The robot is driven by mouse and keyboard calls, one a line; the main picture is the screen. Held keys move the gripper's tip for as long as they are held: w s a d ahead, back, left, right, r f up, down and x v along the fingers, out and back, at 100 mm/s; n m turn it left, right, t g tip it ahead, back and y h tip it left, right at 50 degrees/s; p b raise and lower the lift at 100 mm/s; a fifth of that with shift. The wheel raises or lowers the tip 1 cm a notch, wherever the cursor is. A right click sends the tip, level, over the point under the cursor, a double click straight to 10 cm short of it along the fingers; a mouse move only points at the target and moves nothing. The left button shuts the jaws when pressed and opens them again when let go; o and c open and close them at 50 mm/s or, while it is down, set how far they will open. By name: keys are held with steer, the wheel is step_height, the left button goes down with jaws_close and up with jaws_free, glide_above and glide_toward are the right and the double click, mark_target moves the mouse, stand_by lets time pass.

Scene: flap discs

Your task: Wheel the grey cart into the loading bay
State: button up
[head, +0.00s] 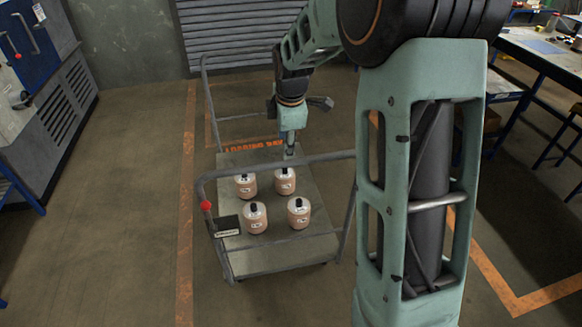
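The grey cart (270,262) stands in the middle of the head view, with a flat deck and tube rails at its near and far ends. Several pale pink jars with dark caps (255,217) stand upright on the deck. The near rail has a red knob at its left end and a small label plate below. Orange floor lettering for the loading bay (254,146) shows just beyond the deck, partly covered.
Orange floor lines (185,250) run along the cart's left and to the right (490,275). A grey shutter (230,30) closes the back wall. A blue and grey cabinet (55,110) stands at left, a workbench (540,60) at right. Floor left of the cart is clear.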

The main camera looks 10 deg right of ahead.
mark_target(283, 162)
steer(key=b+x, duration=0.6)
steer(key=x, duration=0.5)
steer(key=shift+w+a+f+b, duration=0.1)
steer(key=shift+w+f+b, duration=0.1)
steer(key=shift+f+b, duration=0.15)
steer(key=shift+c, duration=0.3)
jaws_close()
